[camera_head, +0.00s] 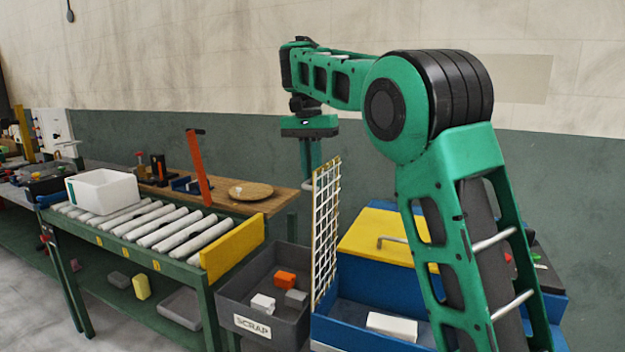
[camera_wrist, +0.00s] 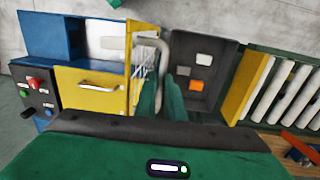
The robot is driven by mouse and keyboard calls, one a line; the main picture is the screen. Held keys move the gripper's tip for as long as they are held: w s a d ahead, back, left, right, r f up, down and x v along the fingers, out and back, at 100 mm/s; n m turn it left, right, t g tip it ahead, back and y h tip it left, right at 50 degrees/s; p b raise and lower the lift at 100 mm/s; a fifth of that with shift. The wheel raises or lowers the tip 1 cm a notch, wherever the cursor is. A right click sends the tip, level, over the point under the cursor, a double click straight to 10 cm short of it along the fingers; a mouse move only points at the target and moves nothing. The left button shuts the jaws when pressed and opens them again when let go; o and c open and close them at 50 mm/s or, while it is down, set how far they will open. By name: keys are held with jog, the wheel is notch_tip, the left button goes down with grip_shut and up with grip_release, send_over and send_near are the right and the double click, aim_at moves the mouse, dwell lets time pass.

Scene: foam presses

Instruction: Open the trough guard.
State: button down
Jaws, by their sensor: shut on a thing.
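The trough guard (camera_head: 326,230) is a white wire grid in a yellow frame. It stands near upright along the left side of the blue trough (camera_head: 350,328), whose inside shows open from above. In the wrist view the guard (camera_wrist: 143,58) is seen nearly edge-on, with a curved grey handle (camera_wrist: 162,47) beside it. My gripper (camera_head: 311,168) is at the guard's upper edge; in the wrist view its green fingers (camera_wrist: 160,88) are shut on the handle. The fingers hide the handle's lower end. A white block (camera_head: 391,326) lies in the trough.
A grey scrap bin (camera_head: 241,321) with several blocks stands left of the trough. A yellow panel with a bar handle (camera_head: 392,240) adjoins the trough. A roller conveyor (camera_head: 150,226) with a yellow end plate is farther left. Buttons (camera_wrist: 36,84) sit beside the yellow panel.

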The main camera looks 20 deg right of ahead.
jog(key=c, duration=1.8)
grip_release()
jog(key=shift+c, duration=0.2)
jog(key=shift+r, duration=0.1)
jog(key=shift+r, duration=0.3)
jog(key=r, duration=0.3)
jog(key=shift+a+r, duration=0.3)
jog(key=shift+r, duration=0.05)
jog(key=s+a+r, duration=0.5)
jog(key=a+r, duration=0.1)
jog(key=a, duration=0.3)
jog(key=shift+s+a+r, duration=0.25)
jog(key=shift+s, duration=0.1)
jog(key=shift+c, duration=0.3)
